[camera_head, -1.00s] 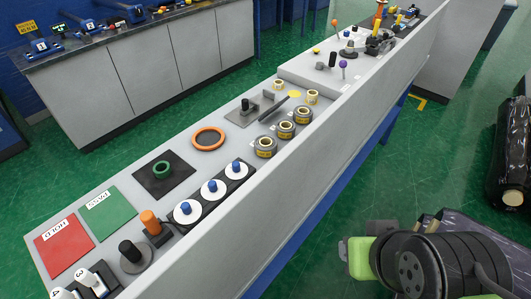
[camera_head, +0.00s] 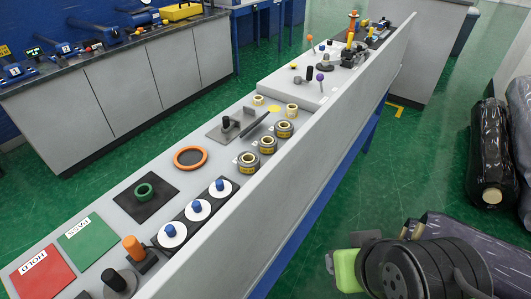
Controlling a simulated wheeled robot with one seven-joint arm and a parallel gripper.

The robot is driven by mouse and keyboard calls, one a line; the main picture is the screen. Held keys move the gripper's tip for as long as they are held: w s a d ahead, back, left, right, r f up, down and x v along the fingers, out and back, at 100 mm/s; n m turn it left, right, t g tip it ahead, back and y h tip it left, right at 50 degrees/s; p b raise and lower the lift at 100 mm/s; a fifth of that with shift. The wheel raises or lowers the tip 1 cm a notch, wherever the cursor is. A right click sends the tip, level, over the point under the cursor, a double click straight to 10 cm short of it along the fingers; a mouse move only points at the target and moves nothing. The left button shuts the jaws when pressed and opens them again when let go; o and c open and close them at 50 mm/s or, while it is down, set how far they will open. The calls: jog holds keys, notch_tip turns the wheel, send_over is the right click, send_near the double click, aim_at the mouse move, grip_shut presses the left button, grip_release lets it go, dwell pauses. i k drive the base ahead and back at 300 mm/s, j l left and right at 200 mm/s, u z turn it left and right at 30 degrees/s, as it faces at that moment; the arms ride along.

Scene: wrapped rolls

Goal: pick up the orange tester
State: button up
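I cannot tell for sure which item is the orange tester. An orange-topped upright piece on a dark base (camera_head: 132,246) stands near the front of the long grey bench (camera_head: 240,190). An orange ring with a dark centre (camera_head: 190,168) lies flat farther along the bench. Small orange-topped pieces also stand toward the far end, including an orange ball on a stick (camera_head: 310,38). My dark arm with a green part shows at the lower right, beside the bench and apart from these items. My gripper's fingers are not seen.
A red HOLD plate (camera_head: 42,271) and a green PASS plate (camera_head: 88,239) lie at the near end. Blue-knobbed white discs (camera_head: 197,210) and several yellow-grey rings line the bench. Green floor (camera_head: 335,200) is open between.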

aim_at(131, 243)
jog(key=u, duration=1.8)
